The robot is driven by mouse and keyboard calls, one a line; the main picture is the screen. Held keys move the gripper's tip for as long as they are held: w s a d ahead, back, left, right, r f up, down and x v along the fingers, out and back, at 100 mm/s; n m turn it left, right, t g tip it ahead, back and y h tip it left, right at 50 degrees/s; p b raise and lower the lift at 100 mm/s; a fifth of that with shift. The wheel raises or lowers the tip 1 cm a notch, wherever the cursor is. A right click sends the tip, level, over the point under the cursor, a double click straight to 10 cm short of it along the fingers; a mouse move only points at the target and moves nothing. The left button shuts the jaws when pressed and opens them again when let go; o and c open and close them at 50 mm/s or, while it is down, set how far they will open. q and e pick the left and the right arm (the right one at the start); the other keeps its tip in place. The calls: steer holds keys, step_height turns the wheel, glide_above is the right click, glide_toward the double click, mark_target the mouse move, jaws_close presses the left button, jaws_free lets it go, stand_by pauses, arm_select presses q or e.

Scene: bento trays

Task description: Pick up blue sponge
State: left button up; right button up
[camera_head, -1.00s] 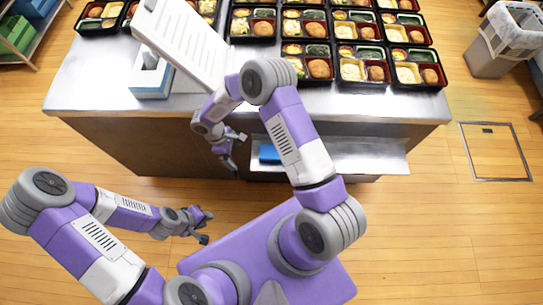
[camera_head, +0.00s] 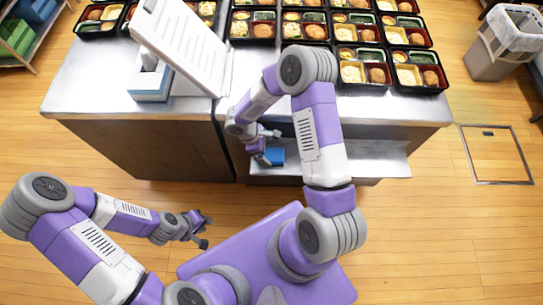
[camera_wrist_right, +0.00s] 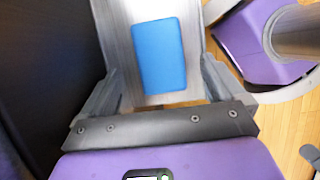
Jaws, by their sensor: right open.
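The blue sponge (camera_head: 276,156) lies on the low metal shelf on the front of the counter. In the right wrist view the sponge (camera_wrist_right: 159,55) lies flat on the shelf, ahead of and between the fingers. My right gripper (camera_head: 268,147) is at the sponge's left side in the head view; its fingers (camera_wrist_right: 162,80) are apart, with nothing held. My left gripper (camera_head: 205,230) hangs low over the floor at the left, away from the sponge, with its fingers apart and empty.
The metal shelf (camera_head: 370,160) is clear to the right of the sponge. Several black bento trays (camera_head: 420,75) stand on the counter above. A white panel device (camera_head: 185,45) stands on the counter at left. A bin (camera_head: 497,50) is at the far right.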

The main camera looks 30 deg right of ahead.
mark_target(271, 155)
steer(key=b+x, duration=0.1)
steer(key=x, duration=0.4)
steer(key=shift+d, duration=0.1)
steer(key=shift+f+b, duration=0.15)
steer(key=shift+b, duration=0.15)
steer(key=c, duration=1)
steer(key=shift+p, duration=0.3)
step_height(271, 155, up, 28)
steer(key=p, duration=0.7)
